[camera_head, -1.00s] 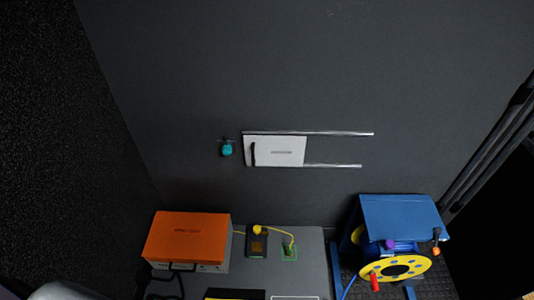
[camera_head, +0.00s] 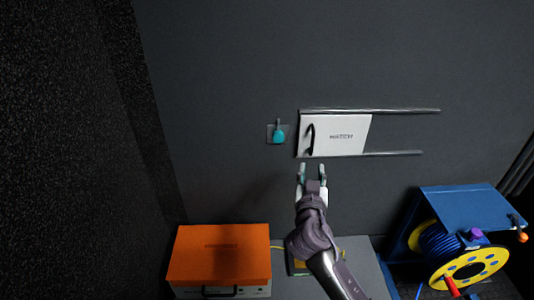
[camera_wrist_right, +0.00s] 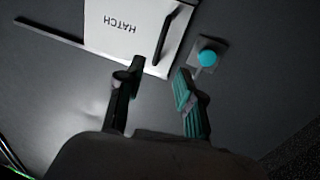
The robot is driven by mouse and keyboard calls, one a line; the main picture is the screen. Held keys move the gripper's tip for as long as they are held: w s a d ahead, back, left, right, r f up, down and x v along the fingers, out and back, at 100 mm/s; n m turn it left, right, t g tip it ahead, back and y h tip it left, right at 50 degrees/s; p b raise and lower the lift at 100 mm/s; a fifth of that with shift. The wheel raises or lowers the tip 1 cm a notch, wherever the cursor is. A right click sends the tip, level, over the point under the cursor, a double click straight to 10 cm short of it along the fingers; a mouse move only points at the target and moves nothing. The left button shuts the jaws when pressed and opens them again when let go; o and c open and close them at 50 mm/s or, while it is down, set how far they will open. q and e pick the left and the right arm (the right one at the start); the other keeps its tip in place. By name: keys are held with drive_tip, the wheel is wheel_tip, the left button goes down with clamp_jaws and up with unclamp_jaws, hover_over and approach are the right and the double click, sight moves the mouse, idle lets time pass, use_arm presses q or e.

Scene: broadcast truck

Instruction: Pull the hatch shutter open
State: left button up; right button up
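The hatch shutter (camera_head: 343,136) is a white panel marked HATCH on the dark wall, at the left end of two horizontal rails. Its black handle (camera_head: 310,139) stands upright near the panel's left edge. My right gripper (camera_head: 312,173) is open and empty, just below the panel and handle in the head view. In the right wrist view the hatch shutter (camera_wrist_right: 115,27) and its handle (camera_wrist_right: 166,37) lie beyond the parted fingers of the right gripper (camera_wrist_right: 158,88). The handle is not between the fingertips. My left gripper is not in view.
A teal knob (camera_head: 278,135) on a small plate sits left of the shutter, and shows in the wrist view (camera_wrist_right: 207,58). The rails (camera_head: 405,110) run right over clear wall. Below are an orange box (camera_head: 218,254) and a blue-and-yellow cable reel (camera_head: 468,262).

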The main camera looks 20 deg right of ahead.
drive_tip(key=r, duration=0.1)
approach(313, 141)
drive_tip(key=x, duration=0.2)
drive_tip(key=b+x, duration=0.1)
drive_tip(key=x, duration=0.6)
drive_tip(key=shift+w+d, duration=0.1)
drive_tip(key=shift+w, duration=0.2)
drive_tip(key=shift+w+d, duration=0.2)
drive_tip(key=shift+w, duration=0.25)
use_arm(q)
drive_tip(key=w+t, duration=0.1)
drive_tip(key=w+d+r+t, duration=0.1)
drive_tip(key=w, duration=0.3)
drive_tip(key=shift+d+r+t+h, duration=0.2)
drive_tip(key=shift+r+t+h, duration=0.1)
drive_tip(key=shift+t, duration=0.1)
use_arm(e)
clamp_jaws()
